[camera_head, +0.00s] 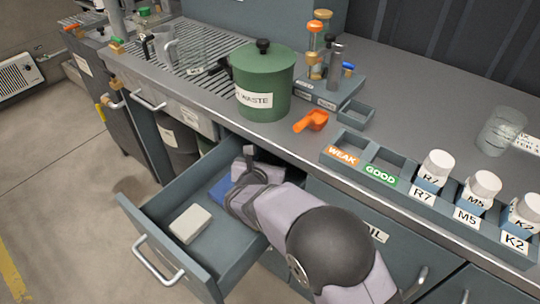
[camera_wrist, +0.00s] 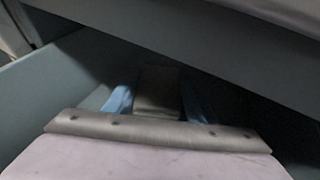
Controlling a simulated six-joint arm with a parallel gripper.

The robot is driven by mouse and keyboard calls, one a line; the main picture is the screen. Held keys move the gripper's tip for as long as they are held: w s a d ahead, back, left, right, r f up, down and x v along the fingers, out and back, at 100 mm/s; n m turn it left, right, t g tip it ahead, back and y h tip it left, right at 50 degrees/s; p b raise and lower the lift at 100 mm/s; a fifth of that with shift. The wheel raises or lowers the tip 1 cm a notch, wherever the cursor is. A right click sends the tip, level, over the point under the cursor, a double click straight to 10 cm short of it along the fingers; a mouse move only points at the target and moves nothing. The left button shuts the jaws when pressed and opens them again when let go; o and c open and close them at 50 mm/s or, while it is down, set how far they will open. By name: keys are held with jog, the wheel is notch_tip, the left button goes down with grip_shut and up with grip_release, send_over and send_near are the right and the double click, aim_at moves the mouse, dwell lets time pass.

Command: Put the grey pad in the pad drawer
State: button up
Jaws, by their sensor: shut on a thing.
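My gripper reaches down into the open pad drawer (camera_head: 206,279). In the wrist view its two blue fingers (camera_wrist: 158,88) are shut on a dark grey block, which looks like the grey pad (camera_wrist: 157,98). The pad is low inside the drawer near its back part; I cannot tell whether it touches the floor. In the head view my wrist hides the fingertips and the held pad. A pale off-white pad (camera_head: 190,223) lies flat near the drawer's front. A blue patch (camera_head: 221,189), perhaps another pad, shows beside my wrist.
The counter edge overhangs the drawer's back. The drawer's front handle (camera_head: 157,262) sticks out over open floor. Bare drawer floor surrounds the off-white pad.

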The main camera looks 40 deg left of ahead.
jog(key=shift+f, duration=0.15)
jog(key=o, duration=1.1)
jog(key=shift+r, duration=0.3)
jog(key=v, duration=1.2)
jog(key=shift+f+p, duration=0.1)
jog(key=shift+p, duration=0.2)
